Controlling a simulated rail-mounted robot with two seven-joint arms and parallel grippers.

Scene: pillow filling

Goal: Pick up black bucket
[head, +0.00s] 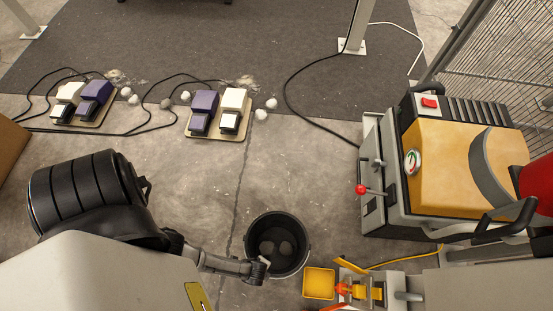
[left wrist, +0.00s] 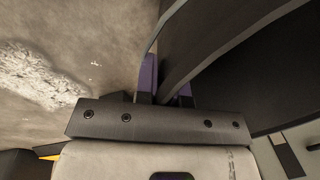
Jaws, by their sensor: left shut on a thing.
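The black bucket (head: 276,230) is at the lower middle of the head view, upright with its open top facing up. Rounded grey shapes show at its bottom; I cannot tell what they are. My left gripper (head: 262,267) is at the bucket's left rim, shut on it. In the left wrist view, the bucket's dark wall (left wrist: 235,65) fills the upper right, and its rim runs between the purple-padded fingers of my left gripper (left wrist: 166,85). I cannot tell whether the bucket touches the floor.
A yellow-and-grey machine (head: 455,155) stands to the right. A yellow tray (head: 319,284) lies close to the bucket's lower right. Pedal boards (head: 217,135) (head: 85,121) with cables and white lumps lie on the floor at the back. The concrete between is clear.

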